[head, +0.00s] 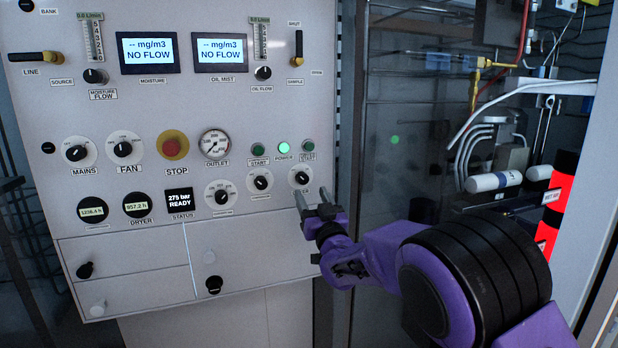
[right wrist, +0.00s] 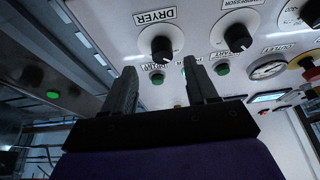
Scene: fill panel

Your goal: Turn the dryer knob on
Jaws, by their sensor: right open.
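The dryer knob (head: 301,178) is a black knob on a white round plate at the right end of the panel's lower knob row. Its label is hidden in the head view. In the right wrist view the dryer knob (right wrist: 161,44) appears under the word DRYER, upside down. My right gripper (head: 314,203) is open and empty, just below the knob in the head view. In the right wrist view its two fingers (right wrist: 159,70) point toward the knob, one on either side, with the knob beyond the tips. Contact is not visible. My left gripper is not in view.
The compressor knob (head: 260,182) sits close to the left. Green start buttons (head: 308,145) and a lit power lamp (head: 284,147) are above. A red stop button (head: 172,147) is farther left. Right of the panel (head: 325,100) stand pipes and a white cylinder (head: 493,181).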

